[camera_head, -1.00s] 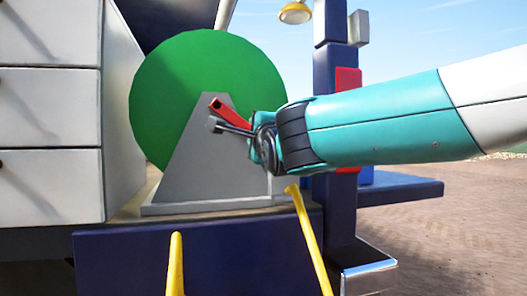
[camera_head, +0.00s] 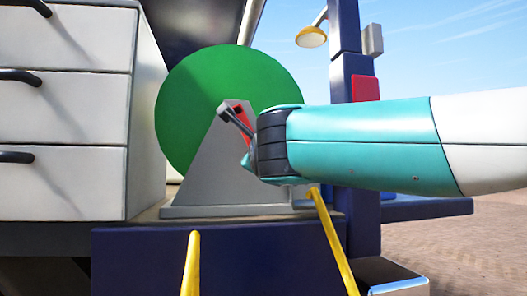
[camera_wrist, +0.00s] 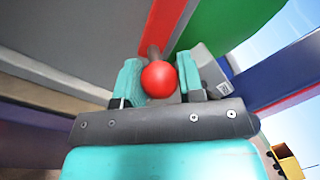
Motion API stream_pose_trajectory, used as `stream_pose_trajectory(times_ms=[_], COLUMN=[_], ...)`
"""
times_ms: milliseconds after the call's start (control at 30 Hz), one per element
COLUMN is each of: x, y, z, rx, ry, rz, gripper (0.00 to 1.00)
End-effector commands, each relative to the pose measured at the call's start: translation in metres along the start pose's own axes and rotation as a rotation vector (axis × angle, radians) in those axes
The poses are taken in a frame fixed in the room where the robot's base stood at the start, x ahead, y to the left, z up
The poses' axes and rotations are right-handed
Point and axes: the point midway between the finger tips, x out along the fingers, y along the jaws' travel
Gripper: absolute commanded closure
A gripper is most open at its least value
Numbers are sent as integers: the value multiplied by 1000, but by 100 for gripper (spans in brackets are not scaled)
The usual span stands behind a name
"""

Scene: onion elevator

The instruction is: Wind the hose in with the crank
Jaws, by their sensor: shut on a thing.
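The hose reel shows as a large green disc (camera_head: 215,90) behind a grey tapered stand (camera_head: 220,180) in the head view. The red crank arm (camera_head: 239,112) is at the front of the stand, partly hidden by my wrist. In the wrist view, my gripper (camera_wrist: 160,80) is shut on the crank's handle, with its round red knob (camera_wrist: 159,79) between the two teal fingers. The green disc also fills the upper right of the wrist view (camera_wrist: 222,25). I cannot make out the hose.
A white drawer cabinet (camera_head: 75,110) with dark handles stands close on the left. A dark blue post (camera_head: 345,75) carries a red box (camera_head: 365,89) right of the reel. Yellow rails (camera_head: 335,245) rise in front of the blue base. Open ground lies at right.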

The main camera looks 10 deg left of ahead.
Motion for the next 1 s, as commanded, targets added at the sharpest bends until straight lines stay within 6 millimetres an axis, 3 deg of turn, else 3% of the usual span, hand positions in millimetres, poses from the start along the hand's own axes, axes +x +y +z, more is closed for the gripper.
stream_pose_trajectory(times_ms=[267,300,400,767,1000], x=[0,0,0,-6,-53], y=[1,1,1,0,0], z=[0,0,0,1,2], rx=[-2,-2,-2,-1,0], ry=[-1,-1,-1,-1,-5], rz=[3,3,2,1,3], gripper=[100,58,39,39,39])
